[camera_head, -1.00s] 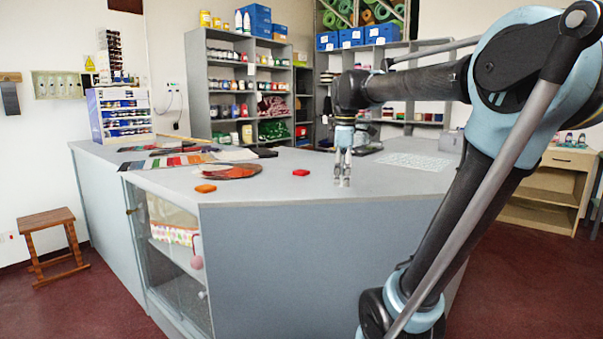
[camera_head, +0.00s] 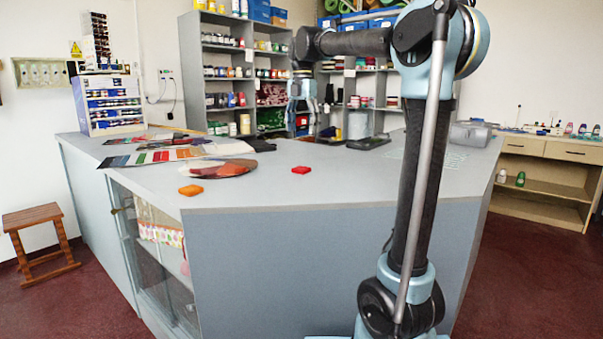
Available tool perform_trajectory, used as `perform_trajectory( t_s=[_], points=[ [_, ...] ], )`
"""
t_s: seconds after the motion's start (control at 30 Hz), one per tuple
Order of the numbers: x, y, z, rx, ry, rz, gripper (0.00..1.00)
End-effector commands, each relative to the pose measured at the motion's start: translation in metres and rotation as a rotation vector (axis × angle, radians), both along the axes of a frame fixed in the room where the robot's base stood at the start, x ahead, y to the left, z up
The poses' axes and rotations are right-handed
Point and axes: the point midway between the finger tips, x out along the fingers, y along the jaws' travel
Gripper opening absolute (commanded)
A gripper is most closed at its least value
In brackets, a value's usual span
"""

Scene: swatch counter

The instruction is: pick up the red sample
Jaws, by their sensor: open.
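The red sample (camera_head: 300,170) is a small flat red square lying on the grey counter (camera_head: 330,185), near its front middle. My gripper (camera_head: 302,128) hangs from my arm, pointing down, with its two fingers apart and nothing between them. In the picture it is straight above the red sample, with a clear gap; how far it is in depth is hard to tell. Nothing hides the red sample.
A dark tray (camera_head: 365,142) sits behind, right. Counter around the red sample is clear.

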Motion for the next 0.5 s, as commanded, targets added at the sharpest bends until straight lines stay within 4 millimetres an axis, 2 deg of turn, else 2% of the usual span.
perform_trajectory(
  t_s=[0.3, 0.5],
  points=[
    [0.000, 0.000, -0.057, 0.000, 0.000, -0.002, 0.69],
    [0.000, 0.000, -0.081, 0.000, 0.000, -0.002, 0.69]
  ],
)
